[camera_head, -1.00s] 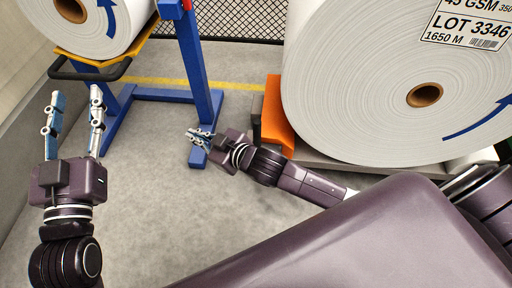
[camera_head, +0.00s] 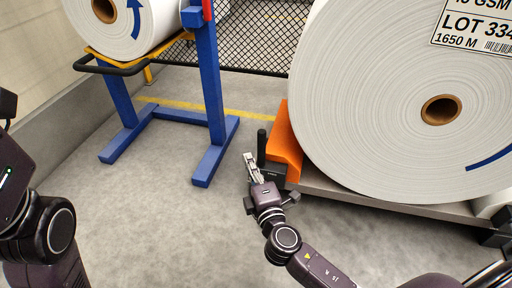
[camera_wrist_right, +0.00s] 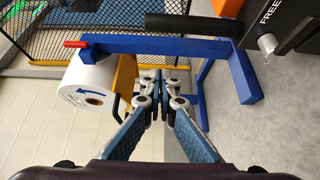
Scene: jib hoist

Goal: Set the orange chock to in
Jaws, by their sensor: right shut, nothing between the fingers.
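The orange chock (camera_head: 284,132) stands against the left side of the big white roll at the right of the head view. A black upright handle (camera_head: 261,148) rises from a dark box beside it. In the right wrist view the handle (camera_wrist_right: 185,22) lies across the top, near the dark box marked FREE (camera_wrist_right: 285,22) and a piece of the orange chock (camera_wrist_right: 228,7). My right gripper (camera_head: 250,163) is shut and empty, just left of the handle and apart from it; its fingertips (camera_wrist_right: 160,80) meet in the wrist view. My left gripper's fingers are outside the head view.
The big white roll (camera_head: 375,100) rests on a grey platform (camera_head: 345,188). A blue stand (camera_head: 210,85) with a red part is at the centre left, next to a smaller roll (camera_head: 130,28) on a yellow cradle. Mesh fencing (camera_head: 262,45) is behind. The grey floor in front is clear.

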